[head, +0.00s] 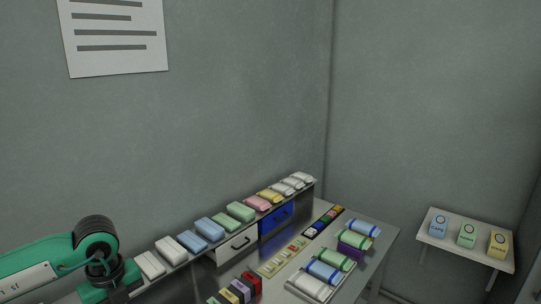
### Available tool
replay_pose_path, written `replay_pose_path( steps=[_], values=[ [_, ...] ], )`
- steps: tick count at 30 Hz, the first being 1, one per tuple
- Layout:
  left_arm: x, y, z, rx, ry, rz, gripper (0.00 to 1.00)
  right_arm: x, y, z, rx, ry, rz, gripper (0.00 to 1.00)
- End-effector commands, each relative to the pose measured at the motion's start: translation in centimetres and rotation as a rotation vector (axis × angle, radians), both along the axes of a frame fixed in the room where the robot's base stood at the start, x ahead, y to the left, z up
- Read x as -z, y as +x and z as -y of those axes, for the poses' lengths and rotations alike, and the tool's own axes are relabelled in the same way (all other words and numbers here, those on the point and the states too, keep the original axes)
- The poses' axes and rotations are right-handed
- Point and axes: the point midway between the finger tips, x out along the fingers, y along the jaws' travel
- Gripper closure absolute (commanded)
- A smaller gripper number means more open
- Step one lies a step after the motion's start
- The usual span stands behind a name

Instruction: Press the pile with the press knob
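I cannot make out a press knob or a pile in the head view. A steel table (377,245) runs along the wall, with several small coloured blocks and packs on it. A green and black arm (97,243), apparently my left one, comes in from the left. It bends down at a black joint and its end is out of the picture, so my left gripper is not seen. My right arm and gripper are not in view either.
A raised shelf along the wall holds several soft packs, including a pink pack (257,202). Below it are a white drawer (237,244) and a blue drawer (276,217). Blue, green and white rolls (322,271) lie at the front.

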Motion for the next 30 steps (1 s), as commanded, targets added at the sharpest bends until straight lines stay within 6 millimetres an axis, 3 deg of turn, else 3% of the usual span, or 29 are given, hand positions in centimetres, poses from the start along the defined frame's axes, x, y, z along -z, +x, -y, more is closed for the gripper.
replay_pose_path(
  steps=[30],
  values=[
    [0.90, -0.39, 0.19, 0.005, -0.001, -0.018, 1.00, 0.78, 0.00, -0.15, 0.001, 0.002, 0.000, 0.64]
  ],
)
